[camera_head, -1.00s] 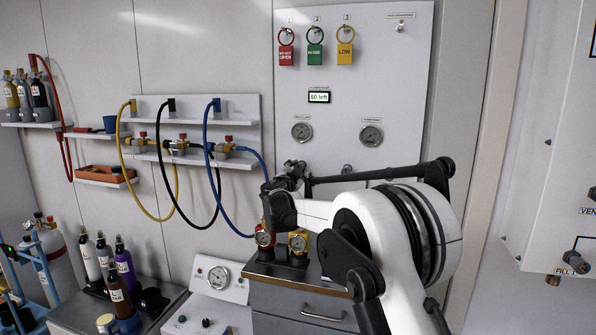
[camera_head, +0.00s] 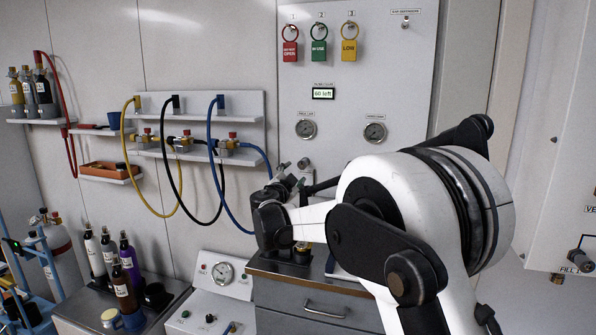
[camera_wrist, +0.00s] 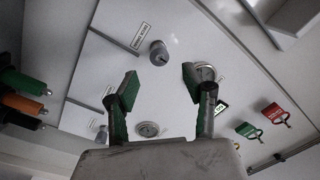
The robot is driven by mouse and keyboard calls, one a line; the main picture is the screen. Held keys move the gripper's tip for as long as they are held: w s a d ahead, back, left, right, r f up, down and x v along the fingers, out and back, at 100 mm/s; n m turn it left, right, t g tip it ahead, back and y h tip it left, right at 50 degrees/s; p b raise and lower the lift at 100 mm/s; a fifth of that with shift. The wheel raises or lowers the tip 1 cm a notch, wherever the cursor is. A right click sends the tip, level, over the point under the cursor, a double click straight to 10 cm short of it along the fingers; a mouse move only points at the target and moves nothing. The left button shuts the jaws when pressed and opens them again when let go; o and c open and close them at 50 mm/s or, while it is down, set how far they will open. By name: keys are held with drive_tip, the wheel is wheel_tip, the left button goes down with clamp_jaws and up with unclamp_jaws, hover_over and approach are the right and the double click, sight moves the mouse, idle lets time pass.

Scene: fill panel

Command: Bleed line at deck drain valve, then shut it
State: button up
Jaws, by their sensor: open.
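A second knob (camera_wrist: 101,133) sits lower left. In the head view one knob (camera_head: 303,163) shows just above my wrist. My gripper (camera_wrist: 160,85) is open, its two green-padded fingers apart with nothing between them. It is short of the panel knob. In the head view my arm mostly hides the gripper and the lower panel.
Two gauges (camera_head: 305,129) (camera_head: 375,132) and a "60 left" display (camera_head: 323,93) are on the panel. Red, green and yellow tags (camera_head: 290,50) hang above. Hoses (camera_head: 215,150) hang at left. A grey drawer cabinet (camera_head: 315,305) stands below, and a white cabinet (camera_head: 565,150) at right.

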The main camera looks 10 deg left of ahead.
drive_tip(key=shift+s+a, duration=0.15)
drive_tip(key=shift+s, duration=0.65)
drive_tip(key=shift+s+a, duration=0.15)
drive_tip(key=shift+s, duration=0.6)
drive_tip(key=shift+d, duration=0.1)
drive_tip(key=s+d+r+n+g+h, duration=0.1)
drive_tip(key=s+d+n+g, duration=0.15)
drive_tip(key=s+d, duration=0.95)
drive_tip(key=s+d+n+g+h, duration=0.1)
drive_tip(key=s+d+g, duration=0.3)
drive_tip(key=s+d, duration=0.8)
drive_tip(key=s+d+f+n+g+y, duration=0.1)
drive_tip(key=s+f, duration=0.3)
drive_tip(key=s, duration=0.5)
drive_tip(key=s+d+f+n+g+y, duration=0.2)
drive_tip(key=s+d+f+n, duration=0.2)
drive_tip(key=s, duration=0.6)
drive_tip(key=s+d+f+n+g+y, duration=0.1)
drive_tip(key=s+d+f+n+y, duration=0.1)
drive_tip(key=s+f, duration=0.4)
drive_tip(key=s, duration=0.3)
drive_tip(key=shift+s+d+n+g, duration=0.3)
drive_tip(key=shift+n+g, duration=0.05)
